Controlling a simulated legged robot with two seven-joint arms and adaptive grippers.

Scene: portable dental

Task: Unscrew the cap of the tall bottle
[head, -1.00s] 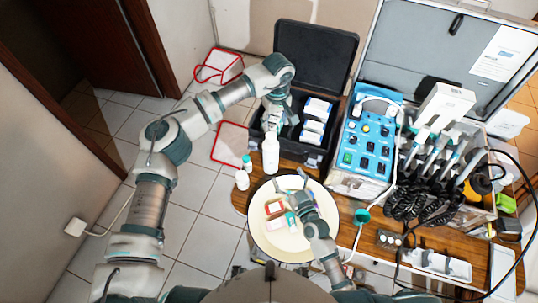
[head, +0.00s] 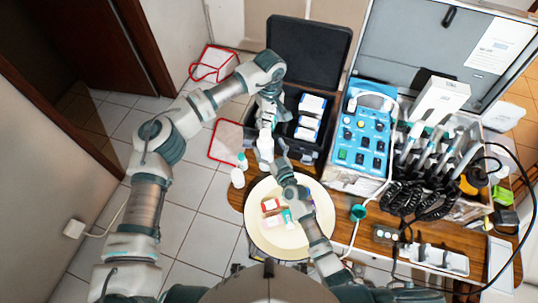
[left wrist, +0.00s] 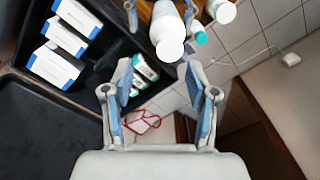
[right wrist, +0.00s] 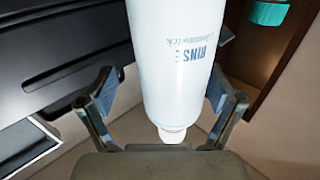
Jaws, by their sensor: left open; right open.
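The tall white bottle (head: 264,151) stands at the left edge of the table, partly hidden by my grippers in the head view. In the right wrist view the bottle (right wrist: 172,60) appears upside down with print on its side, its small white cap (right wrist: 172,135) low in the picture. My right gripper (right wrist: 162,85) is open, its fingers on either side of the bottle with gaps visible. My left gripper (left wrist: 160,68) is open and empty above the bottle. In the left wrist view the cap (left wrist: 170,49) points toward the camera, just beyond the fingertips.
A teal-capped bottle (head: 242,160) and a white bottle (head: 238,178) stand close on the left. A round cream tray (head: 262,240) with small items is in front. An open black case (head: 310,45) with boxes is behind; a blue unit (head: 364,130) stands right.

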